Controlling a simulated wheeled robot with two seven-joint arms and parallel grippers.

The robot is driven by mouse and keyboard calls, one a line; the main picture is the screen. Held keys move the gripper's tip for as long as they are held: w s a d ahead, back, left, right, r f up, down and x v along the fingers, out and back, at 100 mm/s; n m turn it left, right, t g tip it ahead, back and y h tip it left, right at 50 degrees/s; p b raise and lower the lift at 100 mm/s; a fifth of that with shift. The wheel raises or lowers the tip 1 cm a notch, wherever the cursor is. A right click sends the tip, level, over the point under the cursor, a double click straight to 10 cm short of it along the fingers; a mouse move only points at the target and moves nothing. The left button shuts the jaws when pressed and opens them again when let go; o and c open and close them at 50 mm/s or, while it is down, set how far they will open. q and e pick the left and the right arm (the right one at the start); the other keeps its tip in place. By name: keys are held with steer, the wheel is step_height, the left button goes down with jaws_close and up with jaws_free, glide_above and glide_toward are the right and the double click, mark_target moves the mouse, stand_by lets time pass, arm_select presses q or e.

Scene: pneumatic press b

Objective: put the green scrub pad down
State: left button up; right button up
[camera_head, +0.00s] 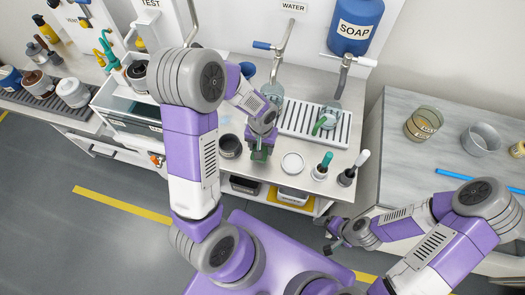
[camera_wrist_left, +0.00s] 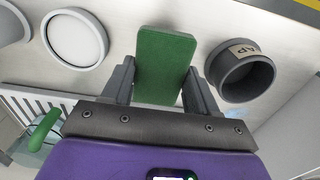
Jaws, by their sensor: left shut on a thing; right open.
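The green scrub pad (camera_head: 260,154) is a flat green block. It shows large in the left wrist view (camera_wrist_left: 165,62), between the two fingers. My left gripper (camera_wrist_left: 162,88) is shut on it, over the white counter (camera_head: 258,181). Whether the pad touches the counter is unclear. In the head view my left gripper (camera_head: 262,146) partly covers the pad. My right gripper (camera_head: 336,238) is open and empty, low in front of the counter's right end, away from the pad.
A dark grey labelled cup (camera_wrist_left: 245,74) stands on one side of the pad, a round white dish (camera_wrist_left: 76,40) on the other. Brushes stand in two holders (camera_head: 320,170) (camera_head: 347,177) at right. A slotted drain grate (camera_head: 300,122) lies behind.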

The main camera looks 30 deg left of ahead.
arm_select(q)
step_height(320, 180, down, 4)
steer(key=shift+r+b, duration=0.1)
steer(key=shift+b, duration=0.35)
steer(key=shift+f, duration=0.35)
steer(key=shift+w+r, duration=0.1)
steer(key=shift+f, duration=0.25)
steer(key=o, duration=1)
steer(key=shift+r, duration=0.1)
steer(key=shift+o, duration=0.2)
